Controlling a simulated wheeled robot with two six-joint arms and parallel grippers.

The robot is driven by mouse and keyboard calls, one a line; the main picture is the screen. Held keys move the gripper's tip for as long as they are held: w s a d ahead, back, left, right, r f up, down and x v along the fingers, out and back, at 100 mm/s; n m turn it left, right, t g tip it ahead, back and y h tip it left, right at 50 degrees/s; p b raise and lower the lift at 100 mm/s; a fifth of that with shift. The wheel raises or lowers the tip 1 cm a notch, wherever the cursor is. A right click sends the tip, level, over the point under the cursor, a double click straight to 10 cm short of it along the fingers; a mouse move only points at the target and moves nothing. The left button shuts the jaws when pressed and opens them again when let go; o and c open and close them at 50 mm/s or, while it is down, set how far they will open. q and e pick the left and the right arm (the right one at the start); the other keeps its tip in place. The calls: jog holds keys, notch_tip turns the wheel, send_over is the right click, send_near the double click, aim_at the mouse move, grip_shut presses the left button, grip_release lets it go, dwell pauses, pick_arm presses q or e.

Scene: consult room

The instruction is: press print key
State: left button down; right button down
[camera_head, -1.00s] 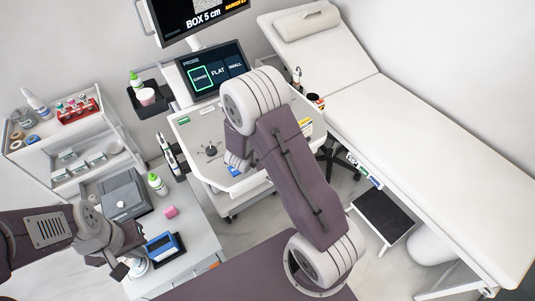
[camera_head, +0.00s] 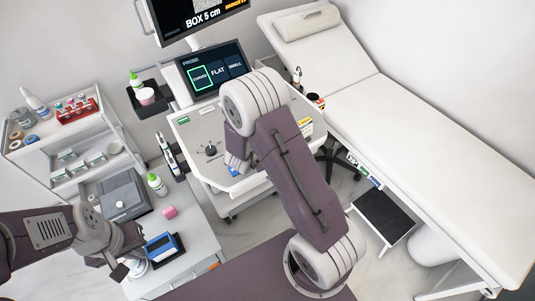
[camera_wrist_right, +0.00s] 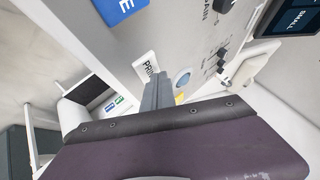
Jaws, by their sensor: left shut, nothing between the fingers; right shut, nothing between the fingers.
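The white print key (camera_wrist_right: 148,69), lettered PRIN with its end hidden, lies on the grey console panel in the right wrist view. My right gripper (camera_wrist_right: 158,88) is shut and empty, its fingertips beside that key and covering the end of its lettering. I cannot tell whether they touch it. In the head view the console (camera_head: 207,127) stands at the middle, and my right arm hides the print key and most of the right gripper. My left gripper (camera_head: 120,271) is shut and empty at the lower left, beside a blue device.
A blue key (camera_wrist_right: 120,6) and a pale blue round control (camera_wrist_right: 182,77) lie near the right fingertips. A touch screen (camera_head: 212,72) stands behind the console. An exam couch (camera_head: 410,110) is on the right. A cabinet (camera_head: 190,225) with bottle and boxes is on the left.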

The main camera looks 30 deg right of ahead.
jog(key=shift+f+b, duration=0.4)
jog(key=shift+f, duration=0.05)
dwell(0.3)
dwell(0.3)
jog(key=shift+r+p, duration=0.85)
jog(key=shift+r, duration=0.1)
notch_tip(320, 180, up, 5)
jog(key=p, duration=0.5)
dwell(0.3)
